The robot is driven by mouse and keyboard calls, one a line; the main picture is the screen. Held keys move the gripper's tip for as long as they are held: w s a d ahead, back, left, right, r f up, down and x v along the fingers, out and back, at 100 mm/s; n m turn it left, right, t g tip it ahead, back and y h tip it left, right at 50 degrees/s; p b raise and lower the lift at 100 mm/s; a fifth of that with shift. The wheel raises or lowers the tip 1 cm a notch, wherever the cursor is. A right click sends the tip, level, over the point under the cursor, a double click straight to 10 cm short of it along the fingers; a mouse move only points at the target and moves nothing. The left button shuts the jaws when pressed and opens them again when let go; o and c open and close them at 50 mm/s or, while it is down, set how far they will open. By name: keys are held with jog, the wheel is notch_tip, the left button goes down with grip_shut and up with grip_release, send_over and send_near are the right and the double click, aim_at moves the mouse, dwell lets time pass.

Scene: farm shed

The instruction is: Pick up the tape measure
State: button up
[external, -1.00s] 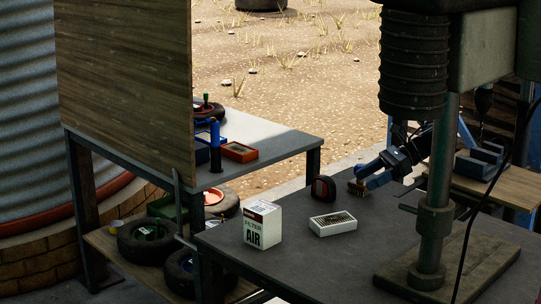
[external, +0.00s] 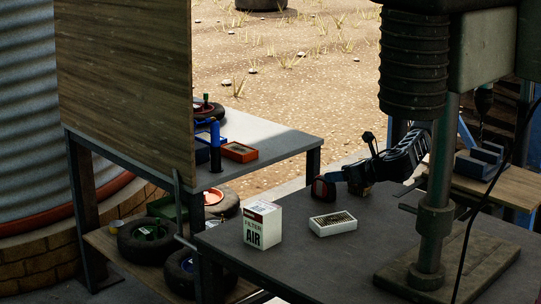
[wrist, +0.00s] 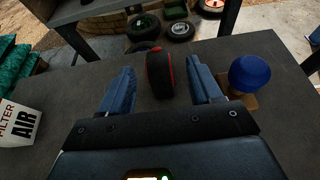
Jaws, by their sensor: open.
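The tape measure (external: 319,190) is black with red edging and stands upright on the dark workbench. In the wrist view the tape measure (wrist: 161,75) is between the two blue fingers of my gripper (wrist: 160,66), with a gap on each side. My gripper is open and low over the bench. In the external view my gripper (external: 335,179) reaches in from the right, its fingers beside the tape measure and partly overlapping it.
A blue-knobbed object (wrist: 249,74) with a wooden base is close outside the right finger. An air filter box (external: 262,225) and a white rectangular tray-like item (external: 333,224) stand on the workbench (external: 300,262). A drill press (external: 432,215) rises at the right.

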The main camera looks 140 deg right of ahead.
aim_at(320, 189)
notch_tip(320, 189, down, 4)
jog(key=shift+f, duration=0.1)
jog(key=shift+w+d+f, duration=0.1)
jog(key=shift+d+f, duration=0.05)
jog(key=shift+d, duration=0.05)
jog(key=x, duration=0.7)
jog(key=shift+w+d+p, duration=0.2)
jog(key=shift+p, duration=0.15)
grip_shut()
